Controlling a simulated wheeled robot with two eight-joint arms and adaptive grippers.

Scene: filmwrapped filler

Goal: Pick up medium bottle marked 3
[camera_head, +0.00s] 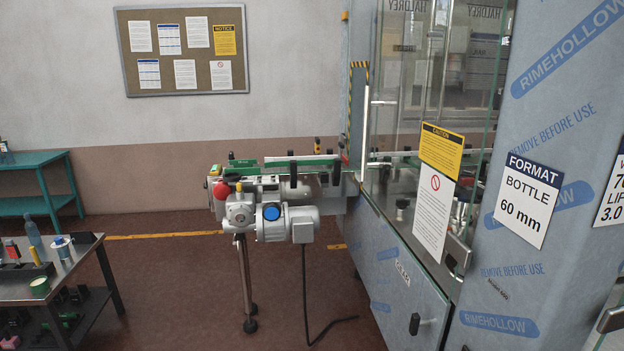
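No bottle with a readable 3 shows in the head view. One clear bluish bottle (34,237) stands upright on the metal workbench (75,268) at the left edge; I cannot make out any mark on it. A small white container with a blue band (61,247) stands beside it. Neither my left nor my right gripper is in view.
A film-wrapped machine (545,190) with glass doors (430,120) fills the right. Its conveyor (300,161) and motor (290,222) jut out mid-picture on a leg (245,275). A teal table (38,182) stands behind the workbench. Floor between workbench and machine is mostly clear, with a black cable (322,328).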

